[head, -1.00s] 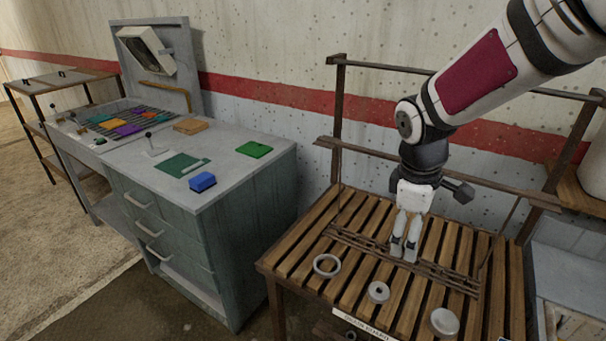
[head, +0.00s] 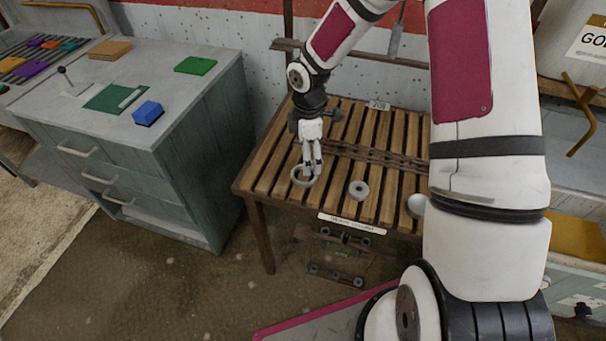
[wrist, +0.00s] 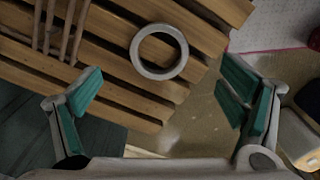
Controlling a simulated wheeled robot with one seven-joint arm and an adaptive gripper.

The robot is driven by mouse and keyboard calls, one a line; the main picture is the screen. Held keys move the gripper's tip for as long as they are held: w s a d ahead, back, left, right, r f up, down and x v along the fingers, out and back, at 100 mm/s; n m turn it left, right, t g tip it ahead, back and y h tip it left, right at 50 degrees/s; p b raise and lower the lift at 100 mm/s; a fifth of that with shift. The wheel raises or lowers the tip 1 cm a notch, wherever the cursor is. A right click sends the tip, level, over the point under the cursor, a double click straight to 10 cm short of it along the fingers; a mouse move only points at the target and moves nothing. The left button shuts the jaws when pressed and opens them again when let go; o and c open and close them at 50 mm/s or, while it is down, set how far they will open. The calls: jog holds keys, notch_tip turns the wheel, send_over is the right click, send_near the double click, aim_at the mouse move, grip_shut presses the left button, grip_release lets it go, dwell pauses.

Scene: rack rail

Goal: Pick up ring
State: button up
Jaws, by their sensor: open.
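The ring (head: 296,181) is a grey, thin-walled hoop lying flat on the slatted wooden bench near its left front edge. My gripper (head: 312,172) is low over the bench beside and partly in front of the ring, hiding some of it. In the wrist view, the whole ring (wrist: 159,75) lies ahead of the spread green-padded fingers of my gripper (wrist: 162,86), near the middle line. The fingers are open and empty, and do not appear to touch the ring there.
A thick washer-like disc (head: 359,190) lies to the ring's right, and a rounded grey piece (head: 417,205) is partly hidden by my arm. A rail (head: 370,157) crosses the slatted bench (head: 262,172) behind. A drawer cabinet (head: 190,150) stands left.

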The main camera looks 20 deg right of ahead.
jog(key=shift+a+f+p, duration=0.1)
jog(key=shift+f+p, duration=0.25)
jog(key=shift+f, duration=3.15)
jog(key=shift+w, duration=0.1)
jog(key=c, duration=1.3)
